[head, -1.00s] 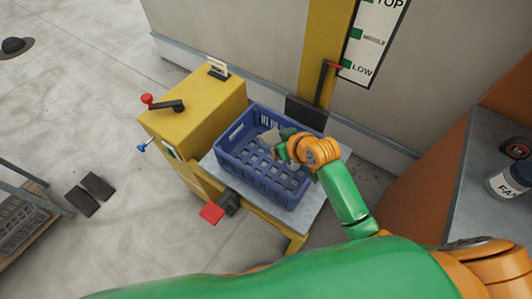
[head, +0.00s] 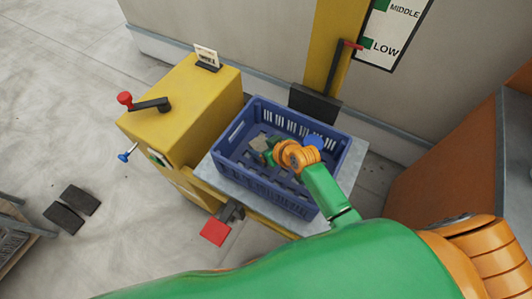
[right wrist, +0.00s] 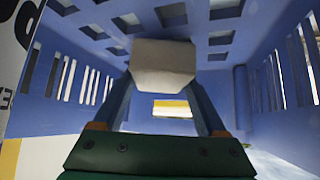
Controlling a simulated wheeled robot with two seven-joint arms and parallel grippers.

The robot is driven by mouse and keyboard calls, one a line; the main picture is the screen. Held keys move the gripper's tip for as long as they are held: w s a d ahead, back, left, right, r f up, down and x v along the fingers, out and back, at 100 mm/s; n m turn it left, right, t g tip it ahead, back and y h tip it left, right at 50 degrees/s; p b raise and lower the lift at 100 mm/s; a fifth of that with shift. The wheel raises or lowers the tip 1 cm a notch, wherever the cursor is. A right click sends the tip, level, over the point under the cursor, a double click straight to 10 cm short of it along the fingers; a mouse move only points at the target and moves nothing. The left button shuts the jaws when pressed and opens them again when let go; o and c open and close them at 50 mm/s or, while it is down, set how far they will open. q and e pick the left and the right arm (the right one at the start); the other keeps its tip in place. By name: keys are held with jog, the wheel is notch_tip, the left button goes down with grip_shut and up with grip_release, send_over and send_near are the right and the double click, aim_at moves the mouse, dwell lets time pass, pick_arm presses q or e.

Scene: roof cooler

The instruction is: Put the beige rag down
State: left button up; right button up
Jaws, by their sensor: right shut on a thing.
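The beige rag (head: 259,143) is a small pale block-like bundle inside the blue crate, towards its left side. My right gripper (head: 268,152) reaches down into the crate and is shut on the rag. In the right wrist view the rag (right wrist: 163,64) sits between the two fingertips, with the crate's slotted walls and grid floor around it. I cannot tell whether the rag touches the crate floor. My left gripper is not in view.
The blue crate (head: 330,201) stands on a grey platform (head: 213,176) beside a yellow machine body (head: 190,100) with a red-knobbed crank (head: 125,99). A red pedal (head: 215,232) is below. A yellow column stands behind, and an orange-sided counter (head: 450,155) is at right.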

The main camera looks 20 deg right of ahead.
jog(key=shift+f, duration=0.9)
jog(key=shift+f, duration=0.15)
jog(key=o, duration=1.1)
jog(key=shift+r, duration=0.3)
jog(key=p+v, duration=0.3)
jog(key=v, duration=0.9)
jog(key=shift+p, duration=0.4)
